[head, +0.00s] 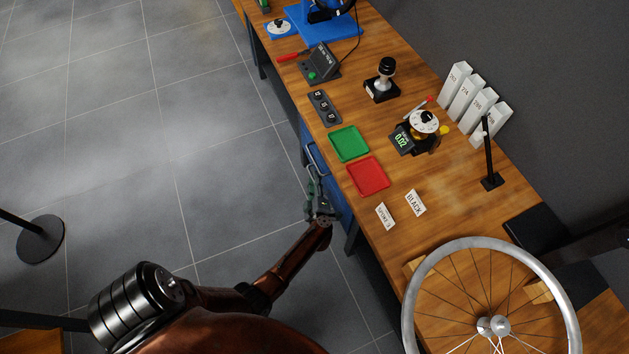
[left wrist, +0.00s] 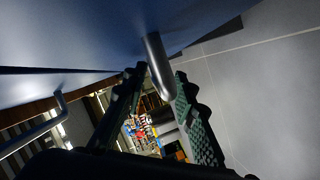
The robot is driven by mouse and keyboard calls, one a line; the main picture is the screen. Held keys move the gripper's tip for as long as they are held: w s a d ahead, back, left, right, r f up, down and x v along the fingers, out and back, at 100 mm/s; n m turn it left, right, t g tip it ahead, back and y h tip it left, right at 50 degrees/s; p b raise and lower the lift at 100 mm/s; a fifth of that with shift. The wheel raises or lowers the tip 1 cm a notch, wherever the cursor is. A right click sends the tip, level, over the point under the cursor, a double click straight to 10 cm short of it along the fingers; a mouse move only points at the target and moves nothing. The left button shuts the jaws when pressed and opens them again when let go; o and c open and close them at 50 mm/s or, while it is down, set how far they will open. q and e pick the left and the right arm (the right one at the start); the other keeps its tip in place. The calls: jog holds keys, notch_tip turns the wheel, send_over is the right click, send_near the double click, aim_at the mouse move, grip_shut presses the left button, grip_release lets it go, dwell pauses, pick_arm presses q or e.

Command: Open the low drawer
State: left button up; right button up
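A blue drawer unit (head: 340,205) stands under the wooden bench. In the left wrist view its blue front (left wrist: 80,30) fills the upper left, with a dark seam between two drawers. The low drawer's grey bar handle (left wrist: 158,68) sticks out between the fingertips of my left gripper (left wrist: 160,90). The upper drawer's handle (left wrist: 40,130) is at the lower left, nearer the wooden edge. My left gripper (head: 317,190) is open beside the unit in the head view, its fingers on either side of the handle. Contact with it cannot be told. My right gripper is not seen.
The bench (head: 440,240) carries a green tray (head: 350,143), a red tray (head: 368,176), a dial gauge (head: 424,122), a stamp (head: 383,80) and a spoked wheel (head: 413,290). Grey floor (head: 150,120) left of the bench is clear, except a round black stand base (head: 40,240).

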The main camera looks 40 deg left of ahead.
pick_arm(q)
grip_shut()
dwell(0.4)
jog(key=shift+s, duration=0.15)
